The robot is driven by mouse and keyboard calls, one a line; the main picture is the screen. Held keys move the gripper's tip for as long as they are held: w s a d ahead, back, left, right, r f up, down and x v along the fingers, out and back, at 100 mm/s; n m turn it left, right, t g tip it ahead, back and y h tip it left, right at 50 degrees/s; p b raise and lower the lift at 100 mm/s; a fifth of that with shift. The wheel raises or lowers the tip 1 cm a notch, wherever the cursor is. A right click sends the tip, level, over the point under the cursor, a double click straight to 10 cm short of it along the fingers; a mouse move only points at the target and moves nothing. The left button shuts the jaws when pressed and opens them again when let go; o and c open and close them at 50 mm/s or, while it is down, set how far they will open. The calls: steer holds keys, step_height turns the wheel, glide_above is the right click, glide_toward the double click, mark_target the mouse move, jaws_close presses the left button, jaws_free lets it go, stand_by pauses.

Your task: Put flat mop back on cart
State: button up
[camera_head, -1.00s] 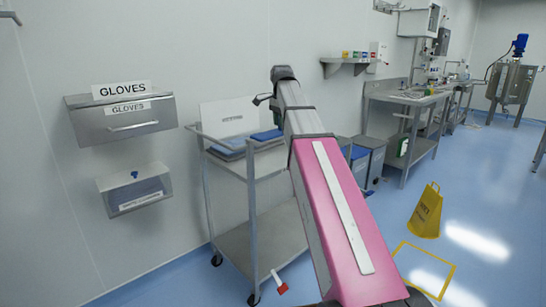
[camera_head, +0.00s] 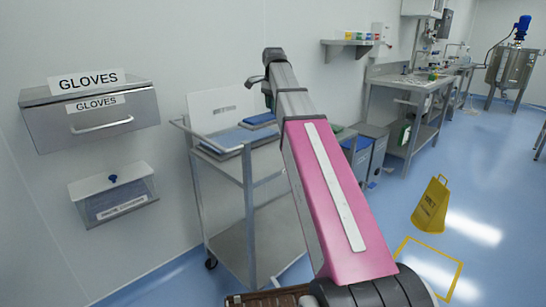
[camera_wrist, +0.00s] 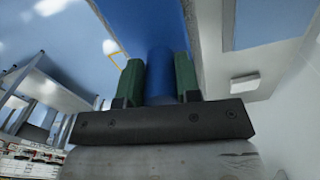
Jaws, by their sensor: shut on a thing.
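My gripper (camera_wrist: 158,78) has green fingers closed on either side of a blue cylindrical part. This part joins a broad blue piece with fuzzy grey edges, which looks like the flat mop (camera_wrist: 140,18). The mop fills the upper middle of the wrist view. In the head view my pink and grey arm reaches forward over the right side of the metal cart (camera_head: 262,242); the mop and fingers cannot be made out clearly there. The cart stands by the wall with a lower shelf and a top holding blue flat items (camera_head: 236,138).
A gloves dispenser (camera_head: 90,125) and a smaller clear-fronted box (camera_head: 112,196) hang on the wall at left. Grey bins (camera_head: 372,145) stand right of the cart. A yellow floor sign (camera_head: 432,205) stands beyond open blue floor at right.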

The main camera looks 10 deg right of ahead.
mark_target(274, 116)
steer(key=shift+s+f, duration=0.3)
steer(key=shift+f, duration=0.2)
step_height(274, 116, down, 16)
steer(key=shift+r, duration=0.15)
stand_by(0.3)
steer(key=o, duration=0.9)
steer(key=shift+c, duration=0.2)
step_height(274, 116, up, 12)
steer(key=shift+r, duration=0.1)
